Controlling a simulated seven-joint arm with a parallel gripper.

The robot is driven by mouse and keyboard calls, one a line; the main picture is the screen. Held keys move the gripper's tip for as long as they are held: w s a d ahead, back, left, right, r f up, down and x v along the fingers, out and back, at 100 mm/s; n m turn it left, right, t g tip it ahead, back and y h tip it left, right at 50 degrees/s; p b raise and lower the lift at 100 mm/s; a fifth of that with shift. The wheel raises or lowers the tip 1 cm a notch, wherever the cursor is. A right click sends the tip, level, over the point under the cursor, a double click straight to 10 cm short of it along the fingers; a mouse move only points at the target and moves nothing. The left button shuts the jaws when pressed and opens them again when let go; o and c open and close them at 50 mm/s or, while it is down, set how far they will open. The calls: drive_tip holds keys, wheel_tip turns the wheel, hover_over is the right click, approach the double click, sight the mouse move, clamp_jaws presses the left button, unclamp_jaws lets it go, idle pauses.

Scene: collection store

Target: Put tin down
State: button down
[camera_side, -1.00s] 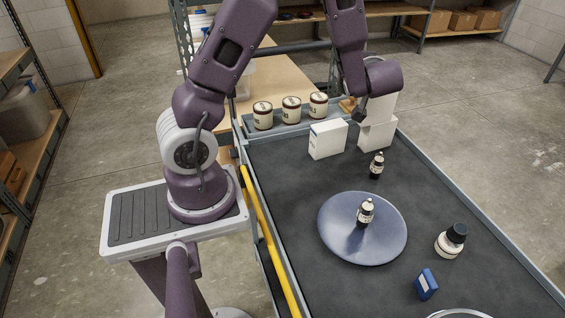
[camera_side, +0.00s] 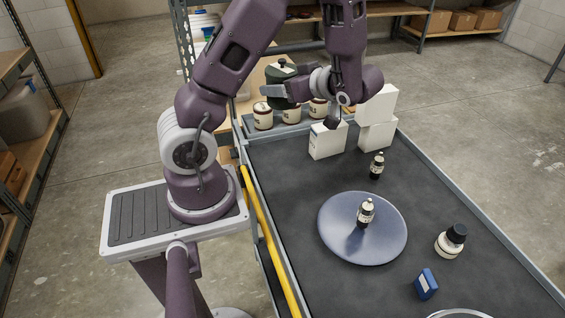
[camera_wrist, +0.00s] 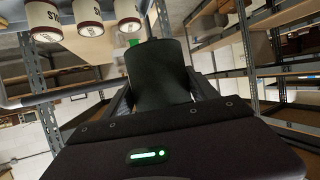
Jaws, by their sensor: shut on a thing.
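A dark green, lidded tin (camera_side: 283,72) is held in the air above the far left end of the cart in the side view. My gripper (camera_side: 278,91) is shut on it. In the wrist view the tin (camera_wrist: 158,75) fills the space between my gripper's fingers (camera_wrist: 160,95), and its far side is hidden. In the side view the tin appears in front of three cream-and-dark labelled cans (camera_side: 263,115), partly covering them. The cart's dark top (camera_side: 290,195) lies below and to the right.
White boxes (camera_side: 327,140) stand at the cart's far end. A blue round plate (camera_side: 340,240) bears a small dark bottle (camera_side: 366,212). Another bottle (camera_side: 376,166), a black-lidded jar (camera_side: 450,241) and a blue box (camera_side: 426,284) stand around it. The left middle of the cart is clear.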

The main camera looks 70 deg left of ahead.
wheel_tip(320, 180, down, 20)
drive_tip(key=shift+r, duration=0.2)
idle(0.4)
drive_tip(key=shift+f, duration=0.1)
drive_tip(key=shift+c, duration=1.2)
unclamp_jaws()
drive_tip(key=shift+f, duration=0.1)
drive_tip(key=shift+r, duration=0.25)
drive_tip(key=v, duration=0.7)
drive_tip(key=shift+d+r, duration=0.1)
drive_tip(key=shift+d, duration=0.1)
